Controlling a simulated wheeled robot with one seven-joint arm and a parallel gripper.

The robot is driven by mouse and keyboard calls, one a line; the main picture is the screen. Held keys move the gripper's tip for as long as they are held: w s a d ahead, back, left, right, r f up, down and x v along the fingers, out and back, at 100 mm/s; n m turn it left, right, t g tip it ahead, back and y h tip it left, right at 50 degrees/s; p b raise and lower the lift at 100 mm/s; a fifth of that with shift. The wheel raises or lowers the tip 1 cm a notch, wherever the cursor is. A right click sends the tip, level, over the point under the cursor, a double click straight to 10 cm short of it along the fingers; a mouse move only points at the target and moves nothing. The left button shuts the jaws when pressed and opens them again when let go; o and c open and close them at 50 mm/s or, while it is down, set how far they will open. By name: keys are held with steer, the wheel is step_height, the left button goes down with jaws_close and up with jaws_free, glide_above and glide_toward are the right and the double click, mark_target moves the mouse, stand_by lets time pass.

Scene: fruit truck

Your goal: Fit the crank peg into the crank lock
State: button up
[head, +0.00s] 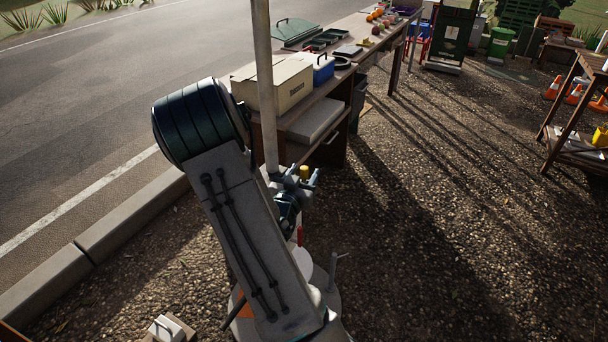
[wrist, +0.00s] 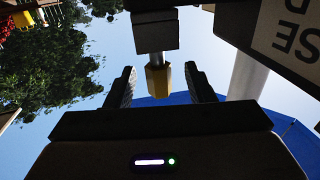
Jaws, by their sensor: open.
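A yellow faceted piece (wrist: 158,82) on a short grey shaft hangs below a dark block (wrist: 154,31) in the wrist view. It looks like part of the crank, but which part is the peg or the lock I cannot tell. My gripper (head: 297,176) is open, with its fingers on either side of the yellow piece and visible gaps between. In the head view the yellow piece (head: 304,172) shows between the fingertips, close beside the pale upright pole (head: 265,95). My arm hides much of the area below.
Behind the pole stands a long table (head: 322,98) with a cardboard box (head: 284,86) and a blue cooler (head: 320,72). A wooden shelf (head: 562,135) stands at the far right. Gravel ground to the right is mostly clear. A blue canopy (wrist: 260,113) shows in the wrist view.

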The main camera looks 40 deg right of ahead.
steer(key=shift+x, duration=1.4)
steer(key=shift+s, duration=0.1)
jaws_close()
